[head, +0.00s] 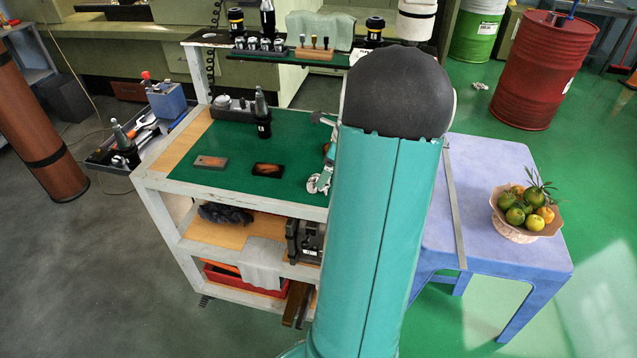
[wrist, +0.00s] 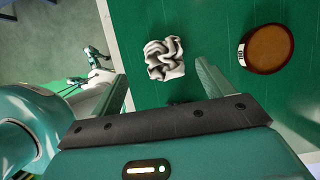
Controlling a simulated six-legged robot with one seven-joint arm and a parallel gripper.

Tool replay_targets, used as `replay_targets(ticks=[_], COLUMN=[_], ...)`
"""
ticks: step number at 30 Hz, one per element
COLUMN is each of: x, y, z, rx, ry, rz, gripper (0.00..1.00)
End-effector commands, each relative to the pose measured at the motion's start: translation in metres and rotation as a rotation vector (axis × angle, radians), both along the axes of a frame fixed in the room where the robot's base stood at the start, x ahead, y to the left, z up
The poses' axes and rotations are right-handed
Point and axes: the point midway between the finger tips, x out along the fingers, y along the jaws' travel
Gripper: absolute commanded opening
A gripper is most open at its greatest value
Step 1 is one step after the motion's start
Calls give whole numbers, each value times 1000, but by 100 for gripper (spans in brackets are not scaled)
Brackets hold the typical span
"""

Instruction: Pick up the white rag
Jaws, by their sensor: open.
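A crumpled white rag (wrist: 164,58) with dark folds lies on a green surface (wrist: 215,30) in the wrist view. My gripper (wrist: 162,76) is open and empty, with one finger to the left of the rag and one to the right. The rag shows just ahead of and between the fingers, apart from them in the picture; the height gap is hard to tell. In the head view my arm hides this rag and most of my gripper. A pale cloth (head: 262,265) hangs over the cart's lower shelf there.
An amber round dish (wrist: 268,49) with a label lies right of the rag. The cart's green top (head: 225,138) also holds a grey block (head: 211,162) and a dark bottle (head: 263,125). A blue table (head: 500,255) with a fruit bowl (head: 516,233) stands right of the cart.

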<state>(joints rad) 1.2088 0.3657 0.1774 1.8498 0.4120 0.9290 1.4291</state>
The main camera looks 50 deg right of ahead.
Motion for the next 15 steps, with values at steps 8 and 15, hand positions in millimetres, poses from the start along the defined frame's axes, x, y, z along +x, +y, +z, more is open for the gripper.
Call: replay_targets(ticks=[8,15], x=[16,17], y=[2,2], z=[-37,-40], rx=[3,1], ry=[0,0], rz=[0,0], gripper=[80,80])
